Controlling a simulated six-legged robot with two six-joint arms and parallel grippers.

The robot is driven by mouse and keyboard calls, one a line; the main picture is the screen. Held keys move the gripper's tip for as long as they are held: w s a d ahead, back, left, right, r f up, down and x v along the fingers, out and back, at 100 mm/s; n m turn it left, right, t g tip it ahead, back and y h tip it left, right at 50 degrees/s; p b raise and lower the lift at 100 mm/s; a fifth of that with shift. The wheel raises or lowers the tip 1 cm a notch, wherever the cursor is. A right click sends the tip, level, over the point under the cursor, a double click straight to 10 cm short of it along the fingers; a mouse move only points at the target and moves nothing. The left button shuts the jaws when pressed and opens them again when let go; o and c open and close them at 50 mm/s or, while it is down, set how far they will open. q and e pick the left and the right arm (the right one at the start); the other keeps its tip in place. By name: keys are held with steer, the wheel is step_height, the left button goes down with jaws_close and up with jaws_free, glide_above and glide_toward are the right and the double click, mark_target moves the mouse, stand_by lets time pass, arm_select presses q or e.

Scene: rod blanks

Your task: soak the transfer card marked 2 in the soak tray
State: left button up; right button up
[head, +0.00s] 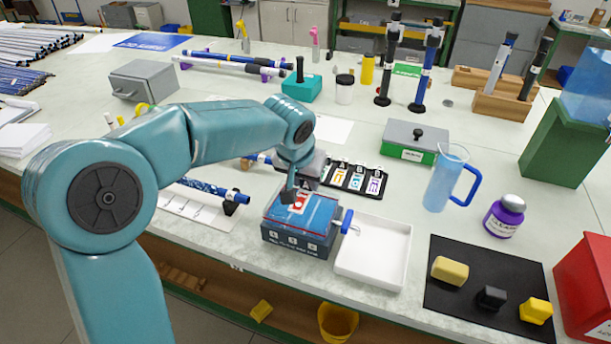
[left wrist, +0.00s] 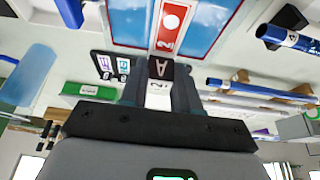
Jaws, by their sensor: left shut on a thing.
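The soak tray (head: 291,240) is a dark blue box with a red-edged, blue top and a blue-handled tap on its right. My left gripper (head: 291,194) is over its top, pointing down. It is shut on the transfer card marked 2 (head: 303,199), a narrow card with a red panel and a white dot. In the left wrist view the card (left wrist: 171,22) stretches out from between the fingers (left wrist: 159,98) across the blue surface. I cannot tell whether it is under the water. My right gripper is not in view.
A black card rack (head: 345,187) with several cards stands behind the soak tray. A white tray (head: 374,251) lies to its right. A blue jug (head: 441,183), purple jar (head: 505,216) and black mat (head: 465,312) with blocks are further right. A patterned blue rod (head: 212,189) lies left.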

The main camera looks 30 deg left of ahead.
mark_target(304, 194)
arm_select(q)
steer(key=shift+s+f+b, duration=0.1)
steer(key=shift+f+b, duration=2)
steer(key=shift+f, duration=0.55)
stand_by(3.0)
steer(key=shift+r+p, duration=2.6)
steer(key=shift+r, duration=0.75)
step_height(304, 194, up, 4)
steer(key=p, duration=0.3)
steer(key=shift+r, duration=0.1)
